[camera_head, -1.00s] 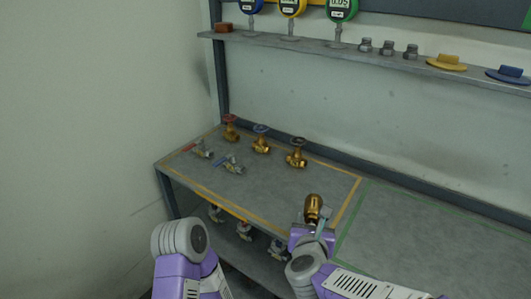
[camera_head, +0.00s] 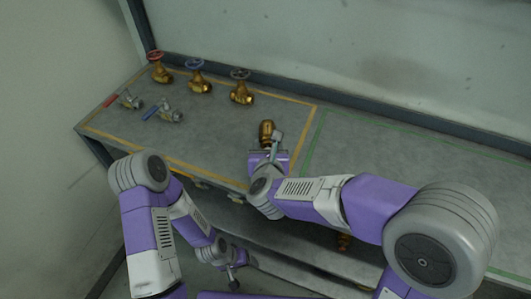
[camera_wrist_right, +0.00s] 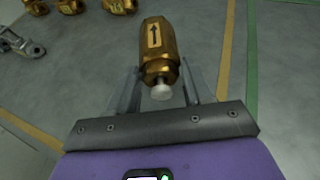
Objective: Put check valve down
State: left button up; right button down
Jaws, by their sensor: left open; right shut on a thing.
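The brass check valve (camera_head: 266,131), with an arrow label, is between the fingers of my right gripper (camera_head: 267,150) in the head view. It is over the grey table's (camera_head: 220,128) yellow-outlined area, near that area's right end. In the right wrist view the check valve (camera_wrist_right: 158,45) points away from the palm, its pale stem end towards the camera, and the fingers of my right gripper (camera_wrist_right: 160,88) flank it. I cannot tell whether it touches the table. My left gripper (camera_head: 233,277) is open and empty, low in front of the table.
Brass gate valves with red (camera_head: 158,67), blue (camera_head: 198,77) and dark (camera_head: 241,86) handwheels stand at the back left. Two ball valves, with red (camera_head: 127,99) and blue (camera_head: 165,111) handles, lie in front. The table between them and my right gripper is clear.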

jog(key=shift+f+b, duration=0.3)
jog(key=shift+f, duration=0.9)
jog(key=shift+w+f, duration=0.1)
jog(key=shift+f, duration=0.05)
jog(key=shift+c, duration=2.3)
grip_release()
jog(key=p+v, duration=0.2)
jog(key=v, duration=1)
